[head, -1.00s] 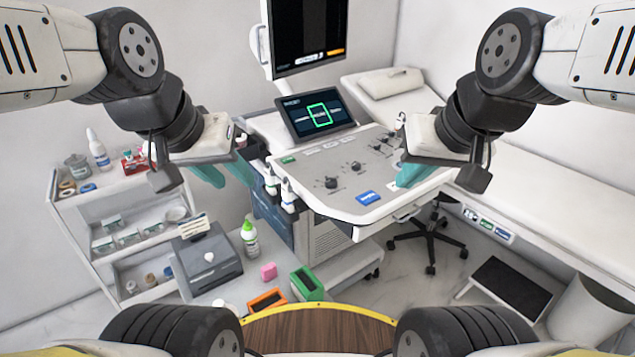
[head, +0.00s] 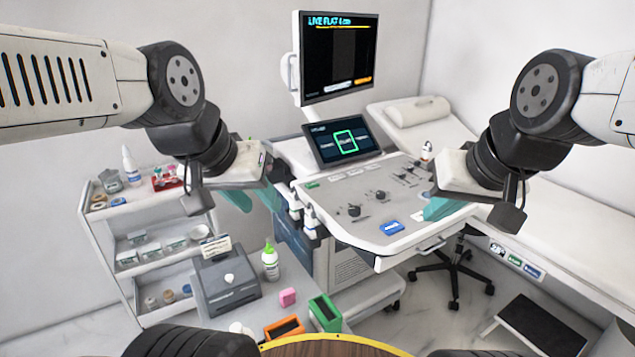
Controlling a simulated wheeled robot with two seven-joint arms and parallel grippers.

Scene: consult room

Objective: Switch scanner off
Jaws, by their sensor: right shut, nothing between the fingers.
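The scanner is a white cart with a sloped control panel (head: 345,200) bearing dark knobs, a small green key (head: 313,185) at its upper left and a blue key (head: 391,227) near its front edge. Its tilted touch screen (head: 345,144) is lit with a green outlined box. The monitor (head: 338,50) above is lit, with cyan text and an orange key. My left gripper (head: 253,196) is at the panel's left side, its teal fingers apart. My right gripper (head: 446,208) is shut and empty over the panel's right front part, partly hidden by its wrist.
Probes (head: 309,220) hang at the cart's left side. A white shelf trolley (head: 140,215) stands left. A grey box (head: 226,283), a green-capped bottle (head: 270,262) and coloured boxes sit in front. A couch (head: 560,215), a stool (head: 452,275) and a black step (head: 535,330) are right.

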